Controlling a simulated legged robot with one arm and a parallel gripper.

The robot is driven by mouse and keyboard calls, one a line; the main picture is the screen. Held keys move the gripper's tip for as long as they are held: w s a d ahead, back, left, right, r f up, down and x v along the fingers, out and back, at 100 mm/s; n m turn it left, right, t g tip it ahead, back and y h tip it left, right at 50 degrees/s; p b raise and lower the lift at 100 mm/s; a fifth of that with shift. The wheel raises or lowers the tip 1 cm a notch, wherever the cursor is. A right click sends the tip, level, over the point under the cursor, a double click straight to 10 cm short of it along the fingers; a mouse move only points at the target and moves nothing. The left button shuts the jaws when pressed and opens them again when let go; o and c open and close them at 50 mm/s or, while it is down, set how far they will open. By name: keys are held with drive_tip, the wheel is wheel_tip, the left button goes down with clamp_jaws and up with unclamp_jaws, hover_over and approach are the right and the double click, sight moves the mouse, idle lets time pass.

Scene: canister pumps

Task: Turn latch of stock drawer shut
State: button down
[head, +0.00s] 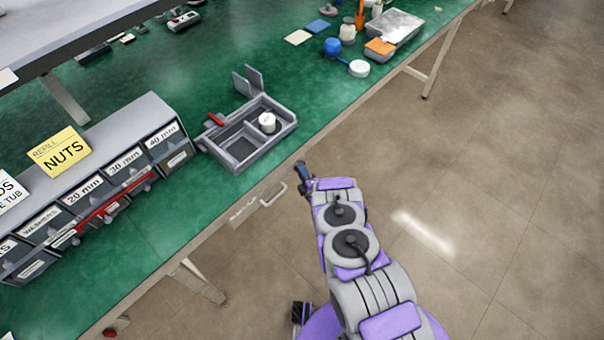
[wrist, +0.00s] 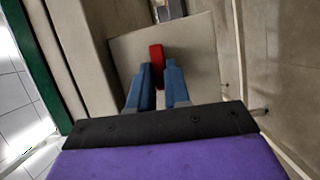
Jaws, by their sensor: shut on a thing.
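A red latch (wrist: 157,54) stands upright on a pale grey panel (wrist: 198,62) in the wrist view; I take the panel to be the stock drawer's front. My gripper's blue fingers (wrist: 157,75) are on either side of the latch and shut on it. In the head view my gripper (head: 302,172) is just off the bench's front edge. A silver handle (head: 274,195) sticks out below that edge, left of my gripper. The latch cannot be made out in the head view, and its lower part is hidden between my fingers.
The green bench (head: 230,200) carries a grey compartment tray (head: 222,157) holding a white cylinder (head: 267,122). A row of labelled small drawers (head: 120,165) stands at left, with a red bar across. Jars and a metal tray (head: 395,27) stand further back. Open floor lies right.

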drive_tip(key=shift+s+a+f+n+b, duration=0.2)
drive_tip(key=shift+f+n+b, duration=0.1)
drive_tip(key=shift+n, duration=0.2)
drive_tip(key=c, duration=1.4)
unclamp_jaws()
drive_tip(key=o, duration=0.3)
drive_tip(key=shift+w+r, duration=0.1)
drive_tip(key=shift+d, duration=0.1)
drive_tip(key=shift+v, duration=8.6)
drive_tip(key=shift+f, duration=0.3)
